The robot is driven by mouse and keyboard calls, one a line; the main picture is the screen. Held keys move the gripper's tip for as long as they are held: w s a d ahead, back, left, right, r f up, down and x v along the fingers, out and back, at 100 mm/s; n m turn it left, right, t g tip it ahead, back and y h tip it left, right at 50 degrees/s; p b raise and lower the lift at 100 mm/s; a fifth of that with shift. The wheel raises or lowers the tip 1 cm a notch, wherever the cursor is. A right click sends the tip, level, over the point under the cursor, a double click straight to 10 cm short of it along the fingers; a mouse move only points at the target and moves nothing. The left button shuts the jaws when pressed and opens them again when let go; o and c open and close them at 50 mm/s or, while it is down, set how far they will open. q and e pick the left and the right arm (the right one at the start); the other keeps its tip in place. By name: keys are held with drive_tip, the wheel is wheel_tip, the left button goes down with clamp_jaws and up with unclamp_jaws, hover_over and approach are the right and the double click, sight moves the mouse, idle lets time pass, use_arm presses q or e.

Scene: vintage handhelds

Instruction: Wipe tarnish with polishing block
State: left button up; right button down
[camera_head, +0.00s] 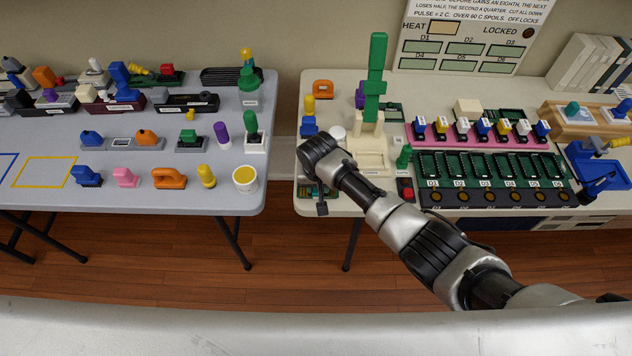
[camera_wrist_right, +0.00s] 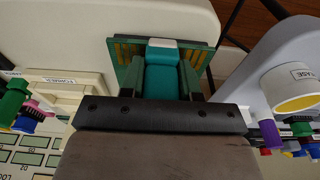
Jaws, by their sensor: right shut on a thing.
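My right gripper (camera_wrist_right: 162,78) is shut on a teal polishing block (camera_wrist_right: 162,80) with a pale end, seen in the right wrist view. The block is over a green circuit board (camera_wrist_right: 208,45) with gold contact strips on both sides. Whether the block touches the board I cannot tell. The middle of the board is hidden by the block and fingers, and tarnish is too small to make out. In the head view the board (camera_head: 308,194) lies at the right table's front left corner, partly under my right wrist. My left gripper is not in view.
A cream stand (camera_head: 370,160) with a tall green tool stands just behind my right wrist. A red button box (camera_head: 405,189) and a dark slotted rack (camera_head: 490,178) are to the right. A gap separates the left table (camera_head: 120,200), holding a white cup (camera_head: 246,185).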

sight(331, 191)
drive_tip(key=shift+d+r+p, duration=0.2)
drive_tip(key=shift+d+p, duration=0.9)
drive_tip(key=shift+d, duration=0.2)
drive_tip(key=shift+d+f+p, duration=0.1)
drive_tip(key=shift+d+p, duration=0.2)
drive_tip(key=shift+d, duration=0.3)
drive_tip(key=shift+a, duration=0.15)
drive_tip(key=shift+a+f+b, duration=0.15)
drive_tip(key=shift+a+b, duration=0.15)
drive_tip(key=shift+a, duration=0.15)
drive_tip(key=shift+a+b, duration=0.4)
drive_tip(key=shift+a, duration=0.9)
drive_tip(key=shift+s+f, duration=0.1)
